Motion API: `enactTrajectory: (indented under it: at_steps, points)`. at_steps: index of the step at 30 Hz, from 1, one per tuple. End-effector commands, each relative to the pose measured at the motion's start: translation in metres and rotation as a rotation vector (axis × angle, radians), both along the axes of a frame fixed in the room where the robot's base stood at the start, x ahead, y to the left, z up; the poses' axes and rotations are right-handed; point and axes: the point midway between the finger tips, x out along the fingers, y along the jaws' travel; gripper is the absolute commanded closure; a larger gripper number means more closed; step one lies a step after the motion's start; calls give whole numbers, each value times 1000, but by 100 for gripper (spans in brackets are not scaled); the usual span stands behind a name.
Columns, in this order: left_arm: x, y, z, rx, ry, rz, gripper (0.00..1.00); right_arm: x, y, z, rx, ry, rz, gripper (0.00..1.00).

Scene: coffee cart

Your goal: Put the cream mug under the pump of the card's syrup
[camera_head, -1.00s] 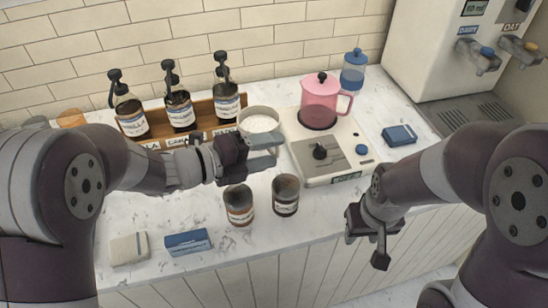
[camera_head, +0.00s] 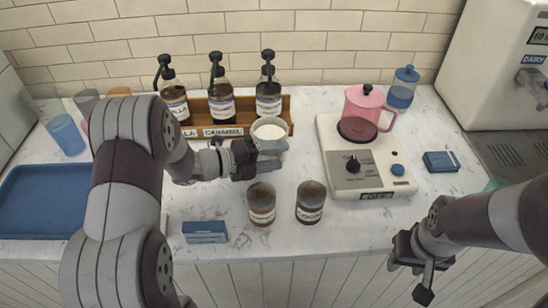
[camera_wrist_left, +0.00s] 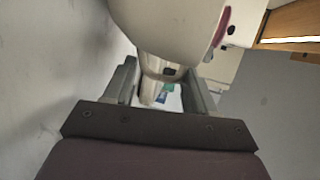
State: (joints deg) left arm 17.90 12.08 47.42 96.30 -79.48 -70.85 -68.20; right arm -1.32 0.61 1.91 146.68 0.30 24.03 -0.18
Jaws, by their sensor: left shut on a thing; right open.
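The cream mug (camera_head: 270,138) is upright in front of the right-hand syrup bottle (camera_head: 268,99). My left gripper (camera_head: 272,163) is shut on it; the left wrist view shows its handle (camera_wrist_left: 150,92) between the fingers and its body (camera_wrist_left: 170,25) beyond. I cannot tell whether the mug touches the counter. The middle bottle (camera_head: 221,101) stands behind the CARAMEL label; the left bottle (camera_head: 174,100) stands behind a label ending in LLA. All three have black pumps. The mug hides the rack label at right. I see no readable order card. My right gripper (camera_head: 410,278) is open and empty at the front edge.
A wooden rack (camera_head: 284,108) holds the bottles. Two dark jars (camera_head: 262,204) (camera_head: 310,202) stand in front of the mug. A hotplate (camera_head: 385,183) with a pink jug (camera_head: 360,108) is at right. A blue box (camera_head: 205,232) and blue tray (camera_head: 40,205) are at left.

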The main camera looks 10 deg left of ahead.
Motion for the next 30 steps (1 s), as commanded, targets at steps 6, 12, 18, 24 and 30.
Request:
enactTrajectory:
  at_steps: [6,12,18,24,30]
  points:
    - [1,0,-10,1,-5,0,100,0,0,0,0,0,0,57]
    - [0,0,-14,1,-5,-1,100,0,0,-4,0,0,0,57]
    - [0,-1,-14,1,-3,-1,33,0,0,-3,0,0,0,57]
    - [0,-1,-13,2,-2,-1,33,0,0,-2,0,0,0,57]
    - [-10,16,-7,1,-3,4,33,0,0,-2,0,0,0,57]
